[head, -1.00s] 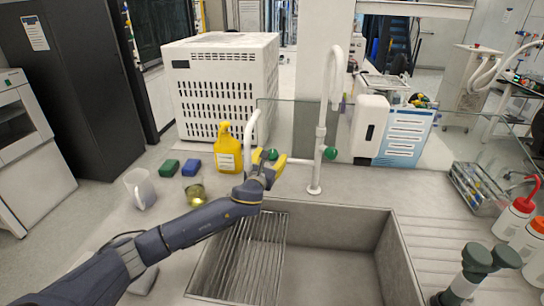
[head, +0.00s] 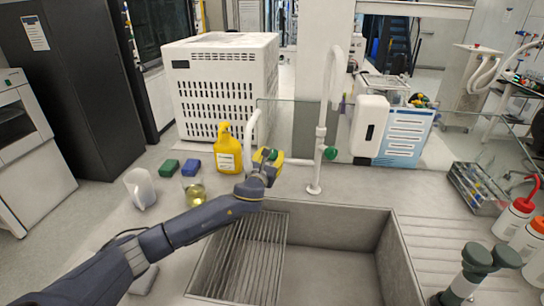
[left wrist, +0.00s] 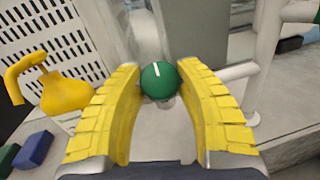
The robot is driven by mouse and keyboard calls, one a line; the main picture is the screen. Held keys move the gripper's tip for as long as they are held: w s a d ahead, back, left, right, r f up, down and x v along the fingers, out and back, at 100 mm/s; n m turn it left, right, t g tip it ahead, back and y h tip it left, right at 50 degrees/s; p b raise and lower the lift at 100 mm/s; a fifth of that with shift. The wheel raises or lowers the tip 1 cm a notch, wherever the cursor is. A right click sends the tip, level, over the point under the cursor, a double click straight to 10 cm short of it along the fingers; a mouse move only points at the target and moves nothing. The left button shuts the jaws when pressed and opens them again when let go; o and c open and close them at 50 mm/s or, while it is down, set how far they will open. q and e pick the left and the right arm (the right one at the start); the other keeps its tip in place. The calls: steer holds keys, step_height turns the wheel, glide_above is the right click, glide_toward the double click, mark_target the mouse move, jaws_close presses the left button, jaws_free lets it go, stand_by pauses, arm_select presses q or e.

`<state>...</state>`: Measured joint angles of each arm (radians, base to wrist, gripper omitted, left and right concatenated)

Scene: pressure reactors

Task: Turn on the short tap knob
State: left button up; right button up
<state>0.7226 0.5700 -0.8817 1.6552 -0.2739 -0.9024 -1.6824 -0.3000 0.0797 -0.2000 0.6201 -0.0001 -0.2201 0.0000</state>
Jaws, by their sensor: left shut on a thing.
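The short tap (head: 252,137) is a white bent pipe behind the sink's back left corner. Its round green knob (head: 272,154) shows between the yellow fingers of my left gripper (head: 268,161). In the left wrist view the green knob (left wrist: 159,82), with a white mark near its top, sits between the two curved yellow fingers (left wrist: 160,100). The left gripper is shut on the knob. The tall tap (head: 320,150) stands to the right with its own green knob (head: 330,153). My right gripper is not in view.
The sink (head: 340,250) with a drain rack lies in front. A yellow bottle (head: 228,150), a glass beaker (head: 194,191), a white jug (head: 140,188), and green (head: 169,167) and blue (head: 192,167) blocks stand left. A clear glass panel (head: 400,145) is behind the taps.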

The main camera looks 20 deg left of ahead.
arm_select(q)
steer(key=shift+c, duration=0.6)
steer(key=shift+d+n+y, duration=0.1)
steer(key=shift+n+y, duration=0.3)
steer(key=n+g+y, duration=0.1)
steer(key=n+y, duration=0.4)
steer(key=n, duration=0.1)
steer(key=shift+d, duration=0.15)
steer(key=n+g+y, duration=0.1)
steer(key=n+y, duration=0.1)
steer(key=n+g+y, duration=0.1)
steer(key=n+y, duration=0.1)
steer(key=n, duration=0.1)
steer(key=shift+g, duration=0.3)
steer(key=shift+r+n+g+y, duration=0.1)
steer(key=shift+n+g+y, duration=0.3)
steer(key=shift+n, duration=0.3)
steer(key=shift+c, duration=0.2)
steer(key=shift+n, duration=0.3)
steer(key=o, duration=1.2)
